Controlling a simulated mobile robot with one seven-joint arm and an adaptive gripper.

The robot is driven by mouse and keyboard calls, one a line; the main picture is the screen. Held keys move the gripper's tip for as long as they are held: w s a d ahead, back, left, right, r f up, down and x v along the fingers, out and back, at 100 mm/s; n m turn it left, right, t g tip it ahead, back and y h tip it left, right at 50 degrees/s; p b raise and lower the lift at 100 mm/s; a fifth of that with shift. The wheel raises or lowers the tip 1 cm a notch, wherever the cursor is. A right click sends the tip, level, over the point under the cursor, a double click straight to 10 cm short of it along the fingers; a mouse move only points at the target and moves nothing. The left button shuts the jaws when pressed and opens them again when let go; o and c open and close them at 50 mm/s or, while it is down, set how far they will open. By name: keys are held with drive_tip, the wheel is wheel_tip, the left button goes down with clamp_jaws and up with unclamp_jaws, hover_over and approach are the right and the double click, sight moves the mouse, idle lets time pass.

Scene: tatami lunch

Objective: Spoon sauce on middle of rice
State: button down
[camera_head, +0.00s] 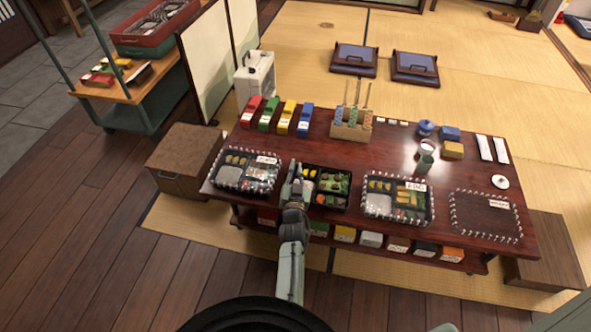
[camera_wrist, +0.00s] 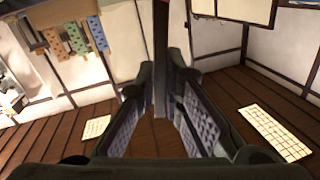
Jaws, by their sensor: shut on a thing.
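My gripper (camera_head: 297,170) is over the left edge of the middle lunch box (camera_head: 346,207) in the head view. In the wrist view its fingers (camera_wrist: 160,85) are close around a thin dark brown upright bar (camera_wrist: 161,50), which looks like a handle; its far end is not clear. The middle box holds green and yellow food, and my arm hides its left part. White, rice-like patches show in the left box (camera_head: 231,180) and the right box (camera_head: 379,203). I cannot make out a spoon bowl or the sauce for certain.
A white carrier (camera_head: 255,78) stands at the back left.

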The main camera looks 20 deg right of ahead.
drive_tip(key=shift+f+b, duration=0.35)
drive_tip(key=shift+f, duration=0.05)
drive_tip(key=shift+s+d+r+p, duration=0.1)
drive_tip(key=shift+d+r+p, duration=0.1)
drive_tip(key=shift+p, duration=0.5)
drive_tip(key=shift+s+d+p, duration=0.45)
drive_tip(key=shift+d+p, duration=0.15)
drive_tip(key=shift+p, duration=1.05)
drive_tip(key=shift+d+f, duration=0.1)
drive_tip(key=shift+s+d+p, duration=0.1)
drive_tip(key=shift+s+p, duration=0.05)
drive_tip(key=shift+p, duration=0.2)
drive_tip(key=shift+s+d, duration=0.1)
drive_tip(key=shift+d, duration=0.05)
drive_tip(key=shift+s+d+f+p, duration=0.1)
drive_tip(key=shift+s+d+p, duration=0.35)
drive_tip(key=shift+d+p, duration=0.3)
drive_tip(key=shift+a, duration=0.1)
